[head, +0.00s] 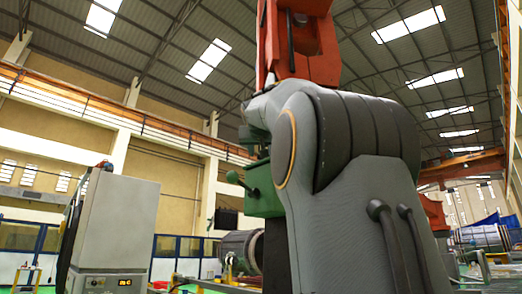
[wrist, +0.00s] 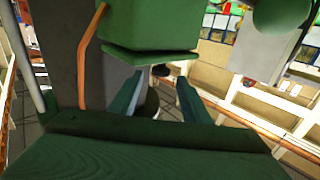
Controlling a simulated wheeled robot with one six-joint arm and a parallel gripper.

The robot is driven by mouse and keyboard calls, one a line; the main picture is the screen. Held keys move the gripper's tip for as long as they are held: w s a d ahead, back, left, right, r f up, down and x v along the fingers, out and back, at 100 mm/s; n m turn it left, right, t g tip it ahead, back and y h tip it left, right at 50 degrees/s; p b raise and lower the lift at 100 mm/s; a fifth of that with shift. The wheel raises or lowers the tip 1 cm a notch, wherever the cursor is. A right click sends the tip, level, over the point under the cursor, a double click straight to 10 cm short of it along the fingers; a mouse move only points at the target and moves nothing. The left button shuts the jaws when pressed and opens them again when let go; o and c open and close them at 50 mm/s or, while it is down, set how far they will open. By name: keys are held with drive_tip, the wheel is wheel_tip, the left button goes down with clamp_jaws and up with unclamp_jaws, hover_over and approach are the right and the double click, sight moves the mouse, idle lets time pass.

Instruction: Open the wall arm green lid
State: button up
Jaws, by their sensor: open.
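In the wrist view a green box-like part (wrist: 150,28) hangs at the top, with a thin green slab along its lower edge; I cannot tell for sure that this is the lid. My gripper (wrist: 158,80) shows two teal-green fingers, spread apart with nothing between them. The fingertips point towards the box's lower edge; I cannot tell if they touch it. In the head view a green housing (head: 264,188) with a dark green knobbed lever (head: 234,177) shows partly behind a large grey arm body.
A grey cabinet (head: 116,220) with a small lit display stands at the left in the head view. A ribbed motor-like cylinder (head: 238,248) is low behind the grey arm.

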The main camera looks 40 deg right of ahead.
drive_tip(key=shift+p+x, duration=0.4)
drive_tip(key=shift+x, duration=0.9)
drive_tip(key=shift+a, duration=0.1)
clamp_jaws()
